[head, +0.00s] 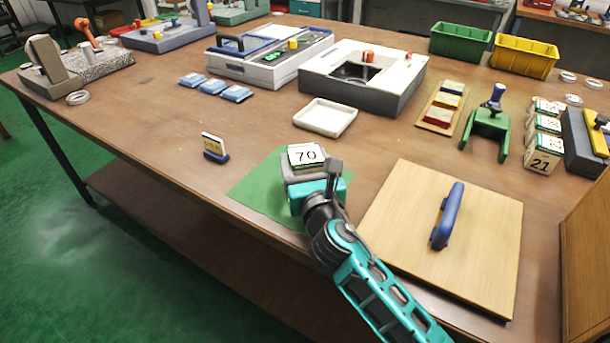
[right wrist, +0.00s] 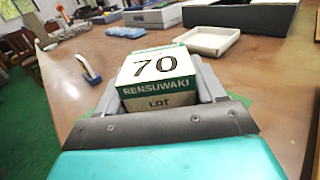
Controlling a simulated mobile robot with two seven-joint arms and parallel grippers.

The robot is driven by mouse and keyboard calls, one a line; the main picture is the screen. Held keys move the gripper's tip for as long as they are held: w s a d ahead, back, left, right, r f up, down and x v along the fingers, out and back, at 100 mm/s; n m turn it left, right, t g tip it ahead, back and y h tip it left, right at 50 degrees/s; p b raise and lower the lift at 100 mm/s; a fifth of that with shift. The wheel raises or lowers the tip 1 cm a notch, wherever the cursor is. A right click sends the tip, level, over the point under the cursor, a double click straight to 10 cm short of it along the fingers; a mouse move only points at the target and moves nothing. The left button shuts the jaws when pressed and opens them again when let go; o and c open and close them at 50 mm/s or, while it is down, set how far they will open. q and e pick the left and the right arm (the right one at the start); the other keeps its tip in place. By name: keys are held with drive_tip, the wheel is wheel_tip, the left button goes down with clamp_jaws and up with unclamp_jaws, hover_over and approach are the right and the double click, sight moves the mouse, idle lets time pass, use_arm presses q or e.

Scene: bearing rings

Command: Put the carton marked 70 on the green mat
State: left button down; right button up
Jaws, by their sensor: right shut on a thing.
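The carton marked 70 (head: 306,155) is white with a green band and looks upright, its number facing up. My right gripper (head: 309,171) is shut on it, with a grey finger on either side; the carton also shows large in the right wrist view (right wrist: 158,72). In the head view the carton and gripper are over the far part of the green mat (head: 258,190). The gripper and arm hide part of the mat. I cannot tell whether the carton touches the mat or is held just above it. My left gripper is not in view.
A wooden board with a blue handle (head: 447,215) lies right of the mat. A small card stand (head: 215,147) is to its left, and a white tray (head: 325,117) is behind it. Other numbered cartons (head: 543,150) stand at the right. Bare table lies between mat and tray.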

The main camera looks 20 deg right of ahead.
drive_tip(key=shift+f, duration=0.8)
drive_tip(key=shift+f+b, duration=0.15)
drive_tip(key=shift+b, duration=0.15)
drive_tip(key=o, duration=1.6)
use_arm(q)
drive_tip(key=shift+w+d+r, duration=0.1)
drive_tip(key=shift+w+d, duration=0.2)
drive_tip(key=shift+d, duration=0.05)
